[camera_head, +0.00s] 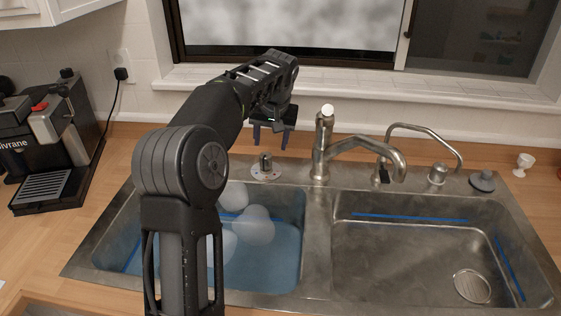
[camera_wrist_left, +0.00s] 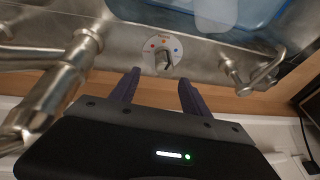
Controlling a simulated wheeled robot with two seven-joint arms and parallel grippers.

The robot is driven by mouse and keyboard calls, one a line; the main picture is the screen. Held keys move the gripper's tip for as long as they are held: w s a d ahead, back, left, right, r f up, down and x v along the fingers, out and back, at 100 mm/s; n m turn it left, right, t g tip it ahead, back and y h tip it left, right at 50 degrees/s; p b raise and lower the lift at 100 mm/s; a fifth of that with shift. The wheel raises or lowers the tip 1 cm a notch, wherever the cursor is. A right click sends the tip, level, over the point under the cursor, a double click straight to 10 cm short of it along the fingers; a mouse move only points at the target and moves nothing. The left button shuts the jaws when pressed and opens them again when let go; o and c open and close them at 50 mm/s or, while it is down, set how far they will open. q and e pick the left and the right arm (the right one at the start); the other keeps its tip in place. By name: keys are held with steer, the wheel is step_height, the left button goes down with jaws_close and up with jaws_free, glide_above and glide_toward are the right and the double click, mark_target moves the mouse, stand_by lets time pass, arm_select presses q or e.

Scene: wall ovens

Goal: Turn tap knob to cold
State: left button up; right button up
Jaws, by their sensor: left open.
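The tap knob (camera_head: 265,164) stands on the steel sink deck behind the left basin, on a pale round plate with coloured dots. It also shows in the left wrist view (camera_wrist_left: 163,60), where red and blue dots are visible on its plate. My left gripper (camera_head: 271,140) is above and just behind the knob, its two fingers pointing down. In the left wrist view the open fingers (camera_wrist_left: 158,84) lie on either side of the line to the knob, with clear space between them and no contact visible. My right gripper is not in view.
The main faucet (camera_head: 322,150) stands right of the knob, with a thinner spout (camera_head: 430,132) farther right. The left basin (camera_head: 285,266) holds bluish water and pale round items. The right basin (camera_head: 400,260) looks empty. A coffee machine (camera_head: 60,125) stands at left.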

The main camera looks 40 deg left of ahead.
mark_target(266, 155)
arm_select(q)
steer(key=n, duration=0.3)
steer(key=a+n, duration=0.1)
steer(key=n, duration=0.1)
steer(key=shift+f, duration=0.25)
steer(key=shift+p+x, duration=0.6)
steer(key=shift+x, duration=3.25)
steer(key=shift+a, duration=0.1)
steer(key=shift+c, duration=0.4)
jaws_close()
